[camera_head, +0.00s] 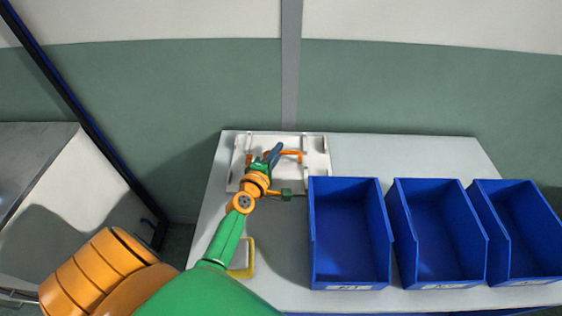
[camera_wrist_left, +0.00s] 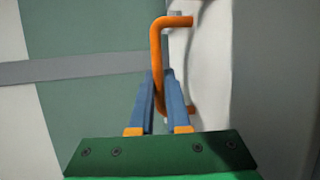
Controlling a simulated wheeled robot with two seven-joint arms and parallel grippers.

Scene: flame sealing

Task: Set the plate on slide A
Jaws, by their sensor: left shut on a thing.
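My left gripper (camera_head: 275,152) is over a white fixture (camera_head: 318,158) at the back left of the table. In the left wrist view, its blue fingers (camera_wrist_left: 160,85) are shut around an orange handle (camera_wrist_left: 156,48), which stands in front of a white surface (camera_wrist_left: 208,70). In the head view, the orange handle (camera_head: 291,153) shows on both sides of the fingers. I cannot tell the plate from slide A within the white fixture, nor whether the plate touches it. My gripper hides part of the fixture. My right gripper is not in view.
Three empty blue bins, on the left (camera_head: 348,240), in the middle (camera_head: 437,235) and on the right (camera_head: 520,235), stand on the light grey table (camera_head: 400,153) right of my arm. A wall is close behind the table.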

